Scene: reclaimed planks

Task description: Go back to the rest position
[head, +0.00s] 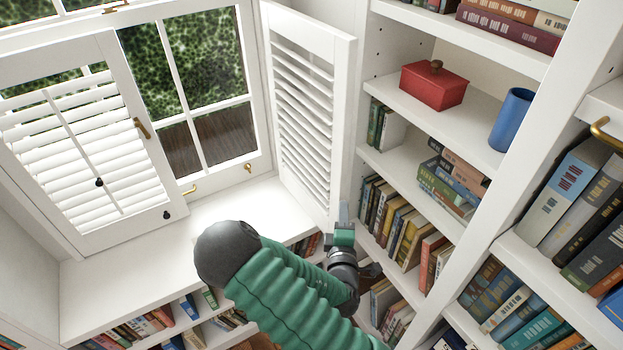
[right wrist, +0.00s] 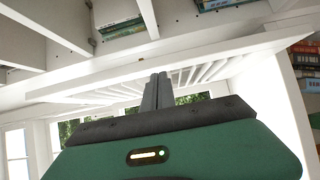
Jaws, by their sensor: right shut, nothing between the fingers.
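My right arm comes in from the bottom of the head view. Its gripper (head: 343,212) is beside the lower edge of the open right shutter (head: 303,105), in front of the bookshelf. In the right wrist view my right gripper (right wrist: 157,92) has its two fingers together with nothing between them. The louvred shutter (right wrist: 180,78) shows beyond the fingertips there; I cannot tell whether they touch it. My left gripper is not in view.
A left shutter (head: 80,150) stands partly across the window (head: 200,80). A white sill (head: 130,270) runs below. Bookshelves on the right hold several books, a red box (head: 434,87) and a blue cup (head: 511,120). More books sit under the sill.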

